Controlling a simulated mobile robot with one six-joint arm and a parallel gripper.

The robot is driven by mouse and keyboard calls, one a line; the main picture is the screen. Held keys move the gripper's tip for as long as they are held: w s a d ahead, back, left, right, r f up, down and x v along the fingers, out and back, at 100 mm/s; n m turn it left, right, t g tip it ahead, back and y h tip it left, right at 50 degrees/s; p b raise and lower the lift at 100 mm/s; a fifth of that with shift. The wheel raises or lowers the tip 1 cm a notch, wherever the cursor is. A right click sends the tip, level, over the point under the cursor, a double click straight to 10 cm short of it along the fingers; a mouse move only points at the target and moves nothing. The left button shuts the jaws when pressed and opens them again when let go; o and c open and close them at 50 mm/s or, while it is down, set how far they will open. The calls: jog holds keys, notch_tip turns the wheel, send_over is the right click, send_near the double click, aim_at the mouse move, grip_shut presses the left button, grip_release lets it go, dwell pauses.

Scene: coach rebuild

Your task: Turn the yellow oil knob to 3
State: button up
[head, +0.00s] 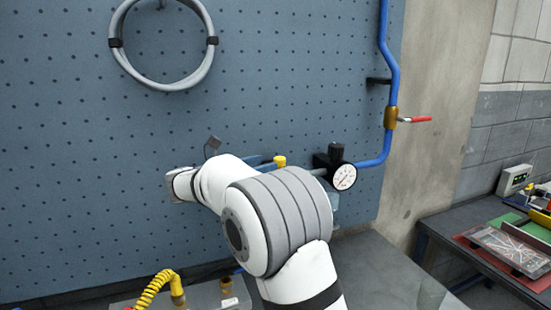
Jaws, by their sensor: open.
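A small yellow knob (279,162) shows just above my arm, in front of the blue pegboard, left of a round pressure gauge. Its lower part and any numbers or pointer are hidden or too small to read, so I cannot tell its setting. My white and grey arm reaches up from the bottom and bends left, covering much of the area below the knob. My gripper is not visible; it is hidden behind the arm links.
The white-faced gauge (344,177) sits on a black fitting. A blue pipe (390,60) with a red-handled valve (410,119) runs down the right. A coiled grey hose (205,20) hangs above. A yellow coiled hose (150,290) is low left; a workbench (450,226) stands right.

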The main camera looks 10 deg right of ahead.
aim_at(275, 160)
jog(key=p+x, duration=0.1)
jog(key=x, duration=0.5)
jog(key=shift+d, duration=0.15)
jog(key=c, duration=0.9)
jog(key=shift+c, duration=0.2)
